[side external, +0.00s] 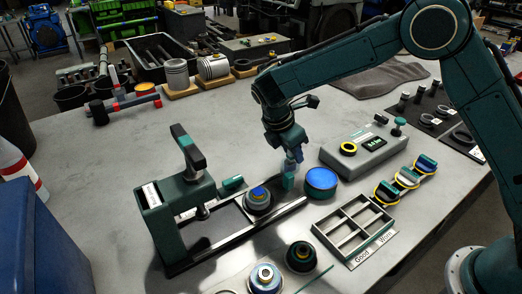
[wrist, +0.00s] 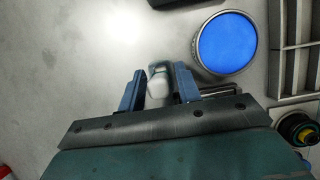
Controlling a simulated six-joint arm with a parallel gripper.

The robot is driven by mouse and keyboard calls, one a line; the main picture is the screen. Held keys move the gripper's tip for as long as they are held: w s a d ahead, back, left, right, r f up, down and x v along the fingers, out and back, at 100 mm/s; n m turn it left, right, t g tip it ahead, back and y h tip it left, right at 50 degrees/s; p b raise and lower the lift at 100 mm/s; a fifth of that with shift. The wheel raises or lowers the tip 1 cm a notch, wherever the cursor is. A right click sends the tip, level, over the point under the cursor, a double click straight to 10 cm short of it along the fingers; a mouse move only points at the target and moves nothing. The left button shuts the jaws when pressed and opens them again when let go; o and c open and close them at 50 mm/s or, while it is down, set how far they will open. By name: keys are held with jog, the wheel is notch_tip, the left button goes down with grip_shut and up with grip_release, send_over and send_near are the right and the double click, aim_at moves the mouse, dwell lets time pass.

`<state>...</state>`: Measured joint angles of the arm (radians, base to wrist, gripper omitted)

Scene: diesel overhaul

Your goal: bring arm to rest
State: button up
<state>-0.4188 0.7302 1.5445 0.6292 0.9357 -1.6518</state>
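My gripper (side external: 290,178) points down low over the grey bench, just left of a round tin with a blue lid (side external: 321,179). In the wrist view my two blue fingers (wrist: 160,82) stand apart. A small whitish-grey piece (wrist: 160,86) shows between them. I cannot tell whether they grip it or it lies beyond them. The blue lid also shows in the wrist view (wrist: 227,41), to the right of the fingers and apart from them. My arm reaches in from the right.
A dark green fixture (side external: 178,200) with rails stands to the left, a stepped round part (side external: 259,198) on it. A divided tray (side external: 353,224) and a grey gauge box (side external: 366,151) lie to the right. Pistons (side external: 177,74) stand at the back. The bench's left middle is clear.

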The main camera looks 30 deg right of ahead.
jog(key=o, duration=0.3)
jog(key=shift+o, duration=0.2)
jog(key=shift+r, duration=3.5)
jog(key=shift+r, duration=1.95)
jog(key=shift+r, duration=0.15)
